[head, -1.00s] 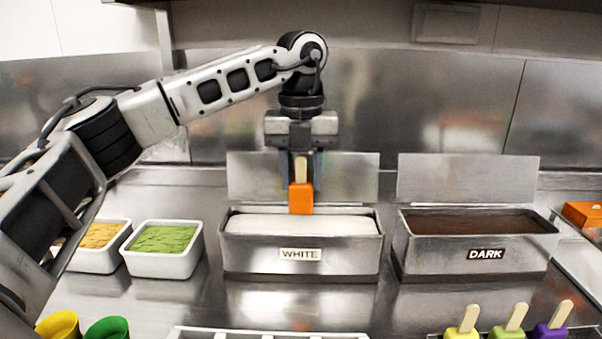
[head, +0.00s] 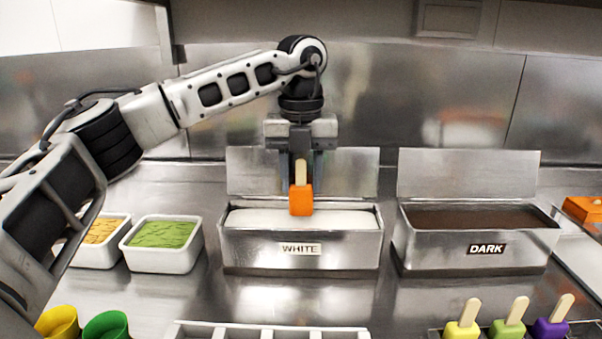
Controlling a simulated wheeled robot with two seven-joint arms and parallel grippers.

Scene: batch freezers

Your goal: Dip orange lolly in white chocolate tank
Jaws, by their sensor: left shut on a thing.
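The orange lolly (head: 301,201) hangs upright by its wooden stick, block downward. My left gripper (head: 301,170) is shut on the stick and holds the lolly over the white chocolate tank (head: 300,251). The tank is a steel box labelled WHITE, with its lid (head: 350,172) standing open behind it. White chocolate (head: 340,219) fills it close to the rim. The lower end of the block overlaps the far part of the white surface; I cannot tell whether it touches. My right gripper is not in view.
The DARK tank (head: 430,250) stands to the right. Tubs of green topping (head: 165,262) and yellow-orange topping (head: 98,258) stand left. A divided white tray (head: 270,332), green cup (head: 106,326) and yellow cup (head: 57,323) are in front. Several lollies (head: 508,325) stand at the front right.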

